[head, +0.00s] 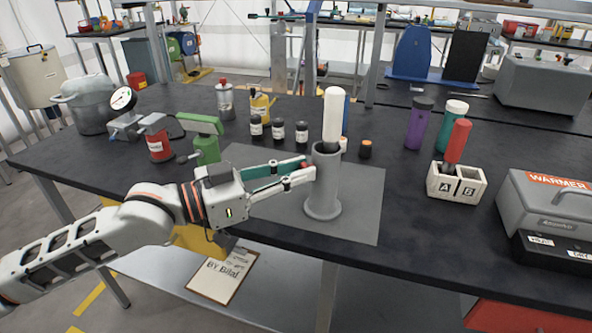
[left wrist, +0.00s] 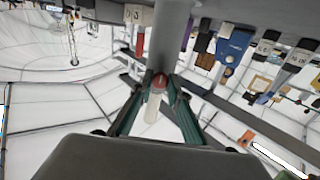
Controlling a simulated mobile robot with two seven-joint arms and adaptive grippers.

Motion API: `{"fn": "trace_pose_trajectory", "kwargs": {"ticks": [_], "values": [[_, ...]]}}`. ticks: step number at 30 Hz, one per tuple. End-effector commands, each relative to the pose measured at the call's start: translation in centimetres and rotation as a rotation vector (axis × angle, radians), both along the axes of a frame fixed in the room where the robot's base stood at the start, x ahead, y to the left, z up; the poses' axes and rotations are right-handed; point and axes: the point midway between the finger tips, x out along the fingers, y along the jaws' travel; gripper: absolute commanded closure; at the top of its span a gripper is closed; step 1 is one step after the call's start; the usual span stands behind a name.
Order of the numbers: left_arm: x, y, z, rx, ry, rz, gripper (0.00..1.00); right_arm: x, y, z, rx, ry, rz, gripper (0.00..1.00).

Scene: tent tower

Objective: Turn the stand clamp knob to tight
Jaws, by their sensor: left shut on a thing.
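The grey stand (head: 322,185) is an upright tube on a round base, standing on a grey mat (head: 358,215). A white-handled tool (head: 334,115) stands upright in its top. My left gripper (head: 306,170) reaches in from the left, with its fingertips at the side of the tube just below the rim. In the left wrist view, the fingertips close on a small dark red knob (left wrist: 160,83) in front of the grey tube (left wrist: 166,35). The fingers mostly hide the knob in the head view, and no tight mark is readable. My right gripper is out of view.
A white A/B holder (head: 455,185) with a red-handled tool and a grey warmer (head: 548,215) are at the right.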

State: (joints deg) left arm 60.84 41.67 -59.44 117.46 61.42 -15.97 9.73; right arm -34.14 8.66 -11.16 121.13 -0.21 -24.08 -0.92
Motion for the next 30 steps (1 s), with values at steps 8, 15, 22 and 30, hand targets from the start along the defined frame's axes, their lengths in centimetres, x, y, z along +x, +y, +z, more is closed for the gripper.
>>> {"fn": "trace_pose_trajectory", "kwargs": {"ticks": [8, 15, 22, 30], "values": [[0.0, 0.0, -0.2, 0.003, 0.003, 0.001, 1.0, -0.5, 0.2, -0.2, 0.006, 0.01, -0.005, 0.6], [0.0, 0.0, -0.1, 0.001, 0.003, 0.0, 0.66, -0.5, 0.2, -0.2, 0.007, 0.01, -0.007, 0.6], [-0.1, 0.2, -0.1, 0.0, 0.001, 0.0, 0.66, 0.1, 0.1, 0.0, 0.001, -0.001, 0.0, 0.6], [-1.4, 3.0, -0.1, 0.006, 0.0, 0.002, 0.66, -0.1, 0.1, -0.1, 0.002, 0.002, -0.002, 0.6]]}}
